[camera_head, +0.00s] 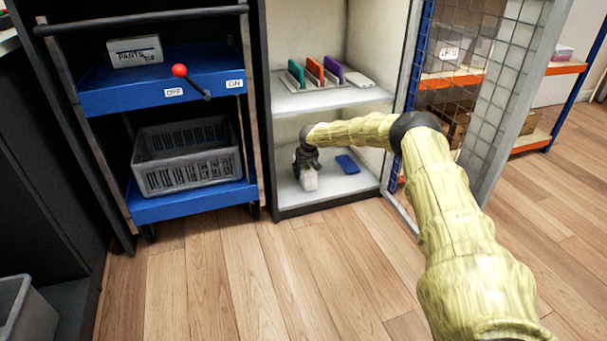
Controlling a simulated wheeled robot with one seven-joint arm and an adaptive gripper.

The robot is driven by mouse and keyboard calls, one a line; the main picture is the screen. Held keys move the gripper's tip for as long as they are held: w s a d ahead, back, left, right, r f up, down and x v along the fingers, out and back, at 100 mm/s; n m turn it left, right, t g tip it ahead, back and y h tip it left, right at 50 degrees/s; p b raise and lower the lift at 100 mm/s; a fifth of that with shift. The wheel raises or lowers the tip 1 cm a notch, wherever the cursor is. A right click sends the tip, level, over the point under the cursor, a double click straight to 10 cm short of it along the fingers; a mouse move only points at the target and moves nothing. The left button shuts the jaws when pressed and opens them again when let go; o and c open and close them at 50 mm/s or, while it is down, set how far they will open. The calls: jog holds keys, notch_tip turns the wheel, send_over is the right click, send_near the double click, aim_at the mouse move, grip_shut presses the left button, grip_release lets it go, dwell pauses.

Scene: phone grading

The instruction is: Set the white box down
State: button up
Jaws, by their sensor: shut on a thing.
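My gripper (308,168) is inside the lower compartment of the open cabinet, pointing down. It is shut on a small white box (310,181), which shows below the fingers. The box is at or just above the cabinet's bottom shelf (345,188); I cannot tell whether it touches. My wrist hides the upper part of the grip. A blue phone-like slab (347,164) lies flat on the same shelf, to the right of the box.
The upper shelf (300,104) holds a rack with several coloured slabs and a white one (359,79). The mesh door (470,90) stands open at right. A blue cart (185,205) with a grey crate (187,177) stands at left.

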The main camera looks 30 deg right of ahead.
dwell(0.3)
jog(key=o, duration=1.2)
jog(key=shift+f, duration=0.1)
jog(key=shift+o, duration=0.2)
jog(key=shift+r+p, duration=0.35)
jog(key=shift+r, duration=0.1)
jog(key=shift+s+a+r+p, duration=0.2)
jog(key=shift+s+r+p, duration=0.75)
jog(key=shift+r+p, duration=0.25)
jog(key=p, duration=0.5)
send_over(311, 187)
jog(key=s, duration=0.2)
jog(key=shift+s+a, duration=0.1)
jog(key=shift+a, duration=0.2)
jog(key=shift+s+a+f+p, duration=0.2)
jog(key=shift+s+p, duration=0.1)
jog(key=shift+s, duration=0.45)
jog(key=shift+a, duration=0.1)
